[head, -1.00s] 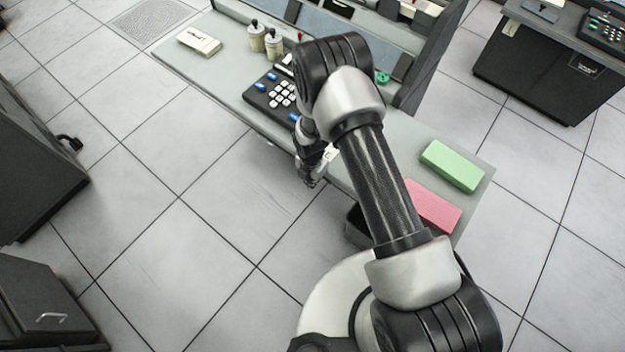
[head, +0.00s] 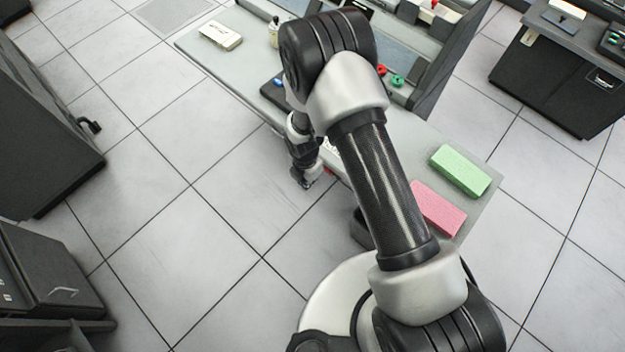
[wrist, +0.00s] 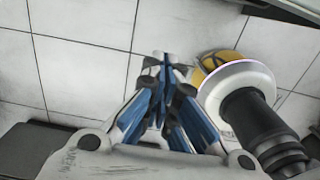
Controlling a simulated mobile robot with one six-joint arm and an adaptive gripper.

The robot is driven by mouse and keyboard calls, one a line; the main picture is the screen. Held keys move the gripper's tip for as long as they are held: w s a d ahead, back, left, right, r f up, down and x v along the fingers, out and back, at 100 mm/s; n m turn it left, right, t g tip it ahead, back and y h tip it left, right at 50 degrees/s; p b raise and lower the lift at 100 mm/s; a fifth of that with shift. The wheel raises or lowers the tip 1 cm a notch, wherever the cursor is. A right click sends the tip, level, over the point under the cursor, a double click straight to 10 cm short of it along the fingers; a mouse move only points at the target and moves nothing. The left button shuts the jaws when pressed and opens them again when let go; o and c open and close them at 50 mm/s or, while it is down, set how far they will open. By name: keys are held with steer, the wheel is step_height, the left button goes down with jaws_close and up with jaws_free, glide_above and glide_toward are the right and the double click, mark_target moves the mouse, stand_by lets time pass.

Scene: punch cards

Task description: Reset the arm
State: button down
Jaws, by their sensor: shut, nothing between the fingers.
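My gripper (head: 304,181) hangs low beside the front edge of the grey desk (head: 215,62) in the head view, above the tiled floor. In the wrist view the blue-sided fingers (wrist: 166,75) are together with nothing between them. My arm hides part of the desk and the control panel in the head view.
A green block (head: 460,171) and a pink block (head: 438,208) lie on the desk's right end. A stack of cards (head: 221,36) lies at its left end. Dark cabinets (head: 45,130) stand at left; a dark console (head: 560,75) stands at upper right. The floor between is open.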

steer(key=shift+s+a+r, duration=0.15)
steer(key=shift+s+r, duration=0.05)
steer(key=shift+r, duration=0.45)
steer(key=w+d+r+m+t, duration=0.1)
steer(key=d+r+m, duration=0.25)
steer(key=r, duration=0.55)
steer(key=w+d+r+m, duration=0.15)
steer(key=r+m, duration=0.25)
steer(key=r, duration=0.5)
steer(key=d+r+m+t, duration=0.1)
steer(key=d+r+m, duration=0.3)
steer(key=r, duration=0.5)
steer(key=s+d+r+m+t, duration=0.1)
steer(key=s+d+r+m, duration=0.4)
steer(key=s+r+m, duration=0.3)
steer(key=s+d+r+m+t, duration=0.1)
steer(key=s+d+r+m, duration=0.4)
steer(key=s+r+m, duration=0.4)
steer(key=s, duration=0.3)
steer(key=shift+r, duration=0.25)
steer(key=c, duration=2.3)
jaws_free()
